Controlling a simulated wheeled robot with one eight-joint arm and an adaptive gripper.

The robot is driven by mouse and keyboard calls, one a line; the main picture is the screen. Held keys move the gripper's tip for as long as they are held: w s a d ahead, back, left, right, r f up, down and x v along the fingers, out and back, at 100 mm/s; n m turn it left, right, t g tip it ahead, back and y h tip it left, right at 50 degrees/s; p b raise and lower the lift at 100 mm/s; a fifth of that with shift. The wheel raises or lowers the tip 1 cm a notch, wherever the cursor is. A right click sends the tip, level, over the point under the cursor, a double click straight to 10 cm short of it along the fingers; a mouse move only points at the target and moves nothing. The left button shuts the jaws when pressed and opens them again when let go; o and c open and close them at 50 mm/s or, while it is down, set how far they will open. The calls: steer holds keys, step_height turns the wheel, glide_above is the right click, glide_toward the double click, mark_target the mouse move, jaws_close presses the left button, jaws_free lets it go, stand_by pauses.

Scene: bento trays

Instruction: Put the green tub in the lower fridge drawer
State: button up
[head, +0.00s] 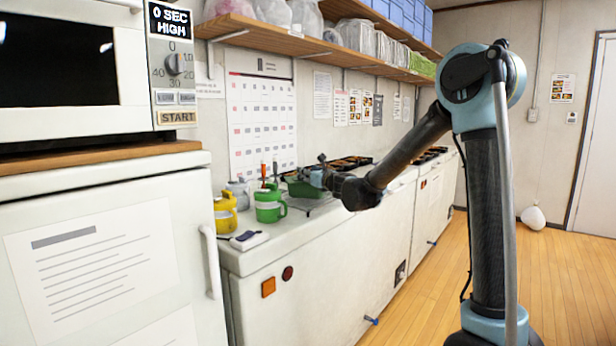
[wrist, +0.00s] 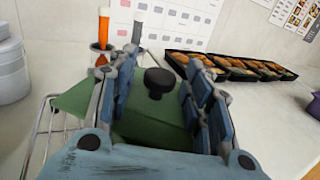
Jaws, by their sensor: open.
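The green tub (head: 301,188) sits on a wire rack on the white counter, partly hidden by my gripper in the head view. In the wrist view the green tub (wrist: 152,122) fills the space under and between my fingers, with a black knob on top. My gripper (wrist: 163,65) is open, with one blue-grey finger on each side of the knob. In the head view my gripper (head: 318,178) is at the tub. I cannot tell whether the fingers touch it. No open drawer shows; which front is the lower fridge drawer I cannot tell.
Black bento trays (wrist: 230,67) with food line the back of the counter. A white cabinet with a handle (head: 211,262) and a microwave (head: 75,75) stand at left.

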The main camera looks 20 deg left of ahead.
steer(key=v, duration=1.1)
steer(key=shift+s+r, duration=0.1)
steer(key=shift+d, duration=0.1)
